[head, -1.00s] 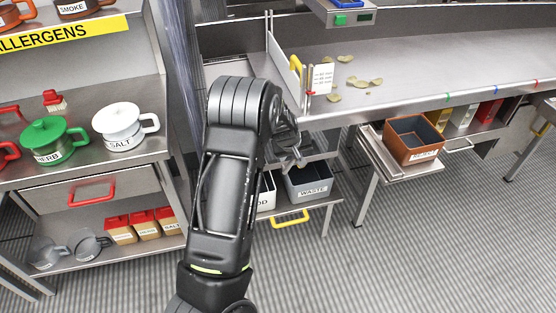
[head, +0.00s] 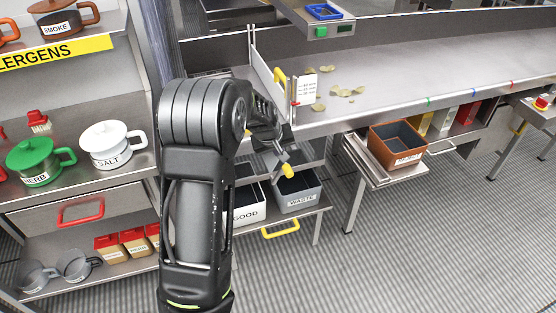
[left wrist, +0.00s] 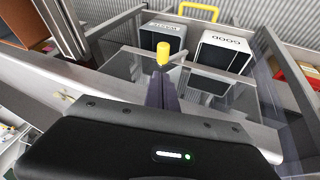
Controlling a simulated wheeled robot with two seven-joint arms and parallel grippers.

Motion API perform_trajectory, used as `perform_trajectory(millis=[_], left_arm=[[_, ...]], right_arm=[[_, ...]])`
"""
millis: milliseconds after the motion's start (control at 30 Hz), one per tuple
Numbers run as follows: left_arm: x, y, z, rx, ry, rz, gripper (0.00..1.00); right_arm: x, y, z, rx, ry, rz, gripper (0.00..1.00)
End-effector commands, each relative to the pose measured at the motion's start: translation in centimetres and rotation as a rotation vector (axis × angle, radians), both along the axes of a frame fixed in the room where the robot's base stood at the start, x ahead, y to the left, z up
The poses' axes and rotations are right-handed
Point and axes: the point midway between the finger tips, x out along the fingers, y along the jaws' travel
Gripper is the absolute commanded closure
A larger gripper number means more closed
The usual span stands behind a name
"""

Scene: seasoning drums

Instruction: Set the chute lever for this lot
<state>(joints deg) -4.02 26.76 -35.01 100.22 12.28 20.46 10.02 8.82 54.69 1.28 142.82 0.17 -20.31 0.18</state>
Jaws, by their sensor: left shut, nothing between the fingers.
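The chute lever's yellow knob (head: 287,170) shows below the bench's left end, in front of the chute. In the left wrist view the yellow knob (left wrist: 163,54) stands just beyond my fingertips. My left gripper (head: 278,154) is shut and empty, right by the knob; its dark fingers (left wrist: 163,88) point at it in the left wrist view. I cannot tell whether they touch. The lever's shaft is mostly hidden by the gripper. Below the chute are the GOOD bin (head: 248,208) and the WASTE bin (head: 299,192). My right gripper is not in view.
A small printed card (head: 307,88) stands beside a yellow handle (head: 281,78) at the bench's left end. Several chips (head: 345,91) lie on the bench (head: 400,75). A brown bin (head: 397,144) sits under it. A shelf with a SALT pot (head: 105,146) is left.

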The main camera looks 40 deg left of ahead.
Motion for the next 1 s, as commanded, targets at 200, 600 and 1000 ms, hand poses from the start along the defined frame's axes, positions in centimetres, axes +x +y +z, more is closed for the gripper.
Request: perform_trajectory(millis=[200,600,1000], left_arm=[[-0.5,-0.7,2.3,0.000,0.000,0.000,1.00],[-0.6,-0.7,2.4,0.000,0.001,0.001,1.00],[0.3,-0.3,2.5,0.067,-0.049,-0.036,1.00]], right_arm=[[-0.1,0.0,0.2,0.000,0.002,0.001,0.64],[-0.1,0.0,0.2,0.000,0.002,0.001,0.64],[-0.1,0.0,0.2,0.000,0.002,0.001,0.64]])
